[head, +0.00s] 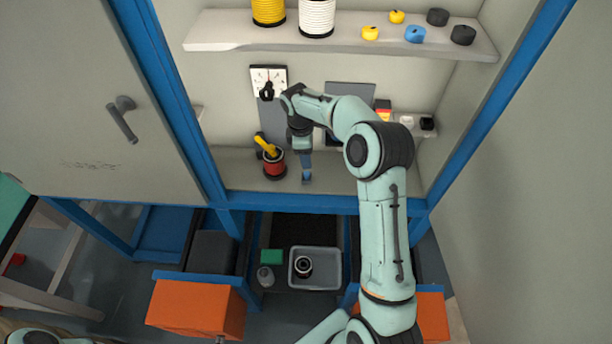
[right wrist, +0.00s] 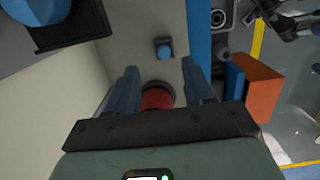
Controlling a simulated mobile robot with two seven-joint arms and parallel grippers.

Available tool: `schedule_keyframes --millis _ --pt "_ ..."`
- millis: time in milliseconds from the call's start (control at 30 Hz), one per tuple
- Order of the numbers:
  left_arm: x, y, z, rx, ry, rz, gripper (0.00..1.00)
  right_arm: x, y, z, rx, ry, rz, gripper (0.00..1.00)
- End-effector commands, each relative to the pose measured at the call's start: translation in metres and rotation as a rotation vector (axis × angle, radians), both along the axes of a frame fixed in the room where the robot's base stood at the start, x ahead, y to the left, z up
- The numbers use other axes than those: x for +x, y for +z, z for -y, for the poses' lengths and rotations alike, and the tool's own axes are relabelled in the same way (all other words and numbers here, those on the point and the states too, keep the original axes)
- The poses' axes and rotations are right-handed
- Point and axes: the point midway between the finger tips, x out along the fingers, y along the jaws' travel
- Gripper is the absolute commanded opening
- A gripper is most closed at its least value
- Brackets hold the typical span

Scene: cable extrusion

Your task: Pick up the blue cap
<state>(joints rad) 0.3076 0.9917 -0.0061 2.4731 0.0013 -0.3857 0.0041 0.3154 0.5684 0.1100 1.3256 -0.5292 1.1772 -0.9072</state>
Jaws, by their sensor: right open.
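A round blue cap (head: 415,34) lies on the upper shelf among yellow and black caps. In the right wrist view a small blue round piece (right wrist: 166,52) sits on a dark square base on the lower surface, just beyond my fingertips. I cannot tell whether it is a cap; in the head view my gripper largely hides that spot. My right gripper (head: 307,172) points down over the lower shelf, to the right of a red spool (head: 274,166). In the right wrist view its blue fingers (right wrist: 159,66) are apart, with nothing held between them. My left gripper is not in view.
The upper shelf (head: 225,36) also holds a yellow spool (head: 268,11) and a white spool (head: 317,16). A large blue rounded thing (right wrist: 38,8) on a dark block is close at upper left in the wrist view. Blue cabinet posts (head: 190,130) frame the opening.

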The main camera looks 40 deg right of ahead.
Motion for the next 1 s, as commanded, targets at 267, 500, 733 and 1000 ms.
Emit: schedule_keyframes --millis 267,500,733,1000 --pt "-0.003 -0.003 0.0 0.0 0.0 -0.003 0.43 -0.002 -0.027 0.001 0.001 0.001 0.001 0.52" --pt "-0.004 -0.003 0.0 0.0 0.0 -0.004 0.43 -0.003 -0.059 -0.008 0.001 0.002 -0.002 0.52" --pt "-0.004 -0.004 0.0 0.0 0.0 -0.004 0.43 -0.003 -0.077 -0.005 0.0 -0.001 0.001 0.52" --pt "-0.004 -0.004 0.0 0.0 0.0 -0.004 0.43 -0.003 -0.077 -0.005 0.001 -0.001 0.002 0.26"
